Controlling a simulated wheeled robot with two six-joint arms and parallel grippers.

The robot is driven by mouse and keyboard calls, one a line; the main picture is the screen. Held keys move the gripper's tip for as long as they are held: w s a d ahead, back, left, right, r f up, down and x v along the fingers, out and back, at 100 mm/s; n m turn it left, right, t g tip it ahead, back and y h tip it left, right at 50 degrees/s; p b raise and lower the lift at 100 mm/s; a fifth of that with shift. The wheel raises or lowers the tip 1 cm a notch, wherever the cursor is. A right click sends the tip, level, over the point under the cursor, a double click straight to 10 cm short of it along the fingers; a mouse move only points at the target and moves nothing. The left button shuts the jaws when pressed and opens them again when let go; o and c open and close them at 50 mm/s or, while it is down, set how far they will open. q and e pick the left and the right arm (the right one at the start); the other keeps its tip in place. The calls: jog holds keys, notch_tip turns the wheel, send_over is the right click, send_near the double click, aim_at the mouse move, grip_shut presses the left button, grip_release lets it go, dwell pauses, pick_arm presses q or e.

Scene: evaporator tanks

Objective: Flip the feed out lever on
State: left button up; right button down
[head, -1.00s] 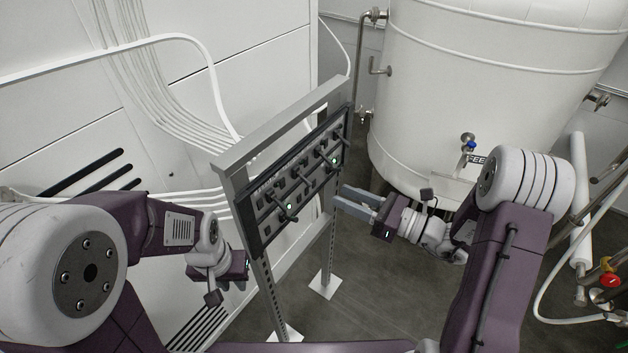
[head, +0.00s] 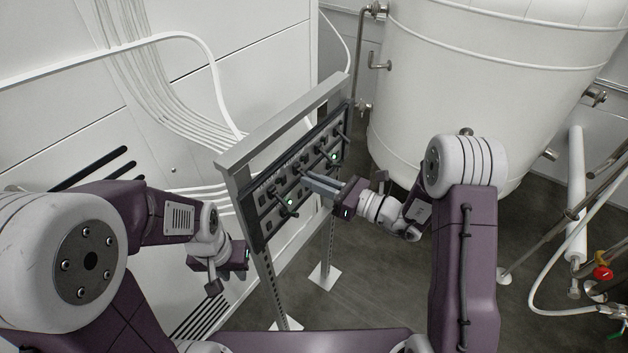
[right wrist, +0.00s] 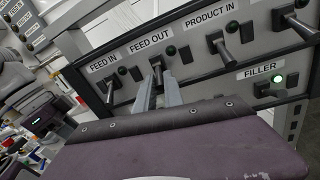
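The feed out lever (right wrist: 157,72) is a dark handle under the FEED OUT label (right wrist: 150,42) in the right wrist view. The small lamp beside it (right wrist: 171,50) looks dark. My right gripper (right wrist: 159,88) has its two grey fingers apart, with the lever's handle between or just beyond their tips; contact is unclear. In the head view, the right gripper (head: 307,182) reaches the middle of the control panel (head: 262,190), and its fingers cover part of it.
The feed in lever (right wrist: 110,92) and product in lever (right wrist: 222,48) stick out on either side. The filler switch (right wrist: 266,90) has a green-lit lamp (right wrist: 291,80). A metal frame (head: 282,122) holds the panel. A large white tank (head: 470,75) stands behind; open floor lies below.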

aim_at(304, 174)
notch_tip(304, 174, up, 4)
jog(key=g+h+p, duration=0.3)
jog(key=h+p, duration=0.2)
jog(key=p, duration=0.9)
jog(key=shift+h, duration=0.3)
jog(key=g+h+p, duration=0.1)
jog(key=p, duration=0.2)
jog(key=g+h+p, duration=0.1)
jog(key=p, duration=0.3)
jog(key=r+g+h+p, duration=0.1)
jog(key=p, duration=0.2)
jog(key=shift+w+a+m+p, duration=0.2)
jog(key=shift+a+m+p, duration=0.1)
jog(key=shift+p, duration=0.05)
jog(key=shift+f+h+p, duration=0.15)
jog(key=shift+h+p, duration=0.25)
jog(key=shift+p, duration=0.05)
jog(key=shift+f, duration=0.1)
jog(key=c, duration=1.5)
grip_release()
jog(key=shift+o, duration=0.2)
